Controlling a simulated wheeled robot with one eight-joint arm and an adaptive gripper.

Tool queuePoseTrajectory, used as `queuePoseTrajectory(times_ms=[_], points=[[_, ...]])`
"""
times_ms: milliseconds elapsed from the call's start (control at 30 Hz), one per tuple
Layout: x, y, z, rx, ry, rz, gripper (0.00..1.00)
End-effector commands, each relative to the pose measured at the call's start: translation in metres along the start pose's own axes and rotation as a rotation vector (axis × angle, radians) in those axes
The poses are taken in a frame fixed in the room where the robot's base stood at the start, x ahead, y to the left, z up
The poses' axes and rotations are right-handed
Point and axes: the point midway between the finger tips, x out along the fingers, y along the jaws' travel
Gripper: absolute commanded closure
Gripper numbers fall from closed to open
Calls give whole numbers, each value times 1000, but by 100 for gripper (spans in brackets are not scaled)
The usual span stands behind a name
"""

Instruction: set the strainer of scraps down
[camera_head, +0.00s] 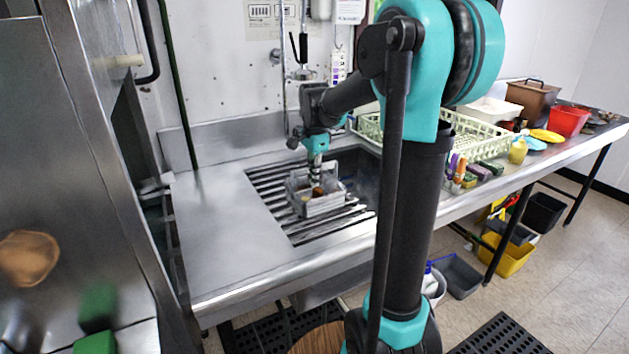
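The strainer (322,207) is a grey, square basket with brownish and pale scraps (318,192) inside. It sits at or just above the dark slatted grate (291,228) in the steel counter; I cannot tell whether it touches the slats. My gripper (315,183) points down over the strainer, its fingers reaching to or into the basket's middle. The fingertips are small and partly hidden, so I cannot tell whether they are shut on a part of the strainer.
Bare steel counter (212,218) lies left of the grate. A pale green dish rack (468,140) stands to the right, with bottles and sponges in front of it. A steel machine (75,150) stands close at the left. A red tub (567,120) is at the far right.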

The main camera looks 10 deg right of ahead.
Motion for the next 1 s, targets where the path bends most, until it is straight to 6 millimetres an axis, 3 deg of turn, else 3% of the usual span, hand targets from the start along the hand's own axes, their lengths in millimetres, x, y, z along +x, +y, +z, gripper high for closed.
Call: queuePoseTrajectory(times_ms=[433,600,1000], points=[[9,0,0,0,0,0,100],[8,0,0,0,0,0,75],[3,0,0,0,0,0,74]])
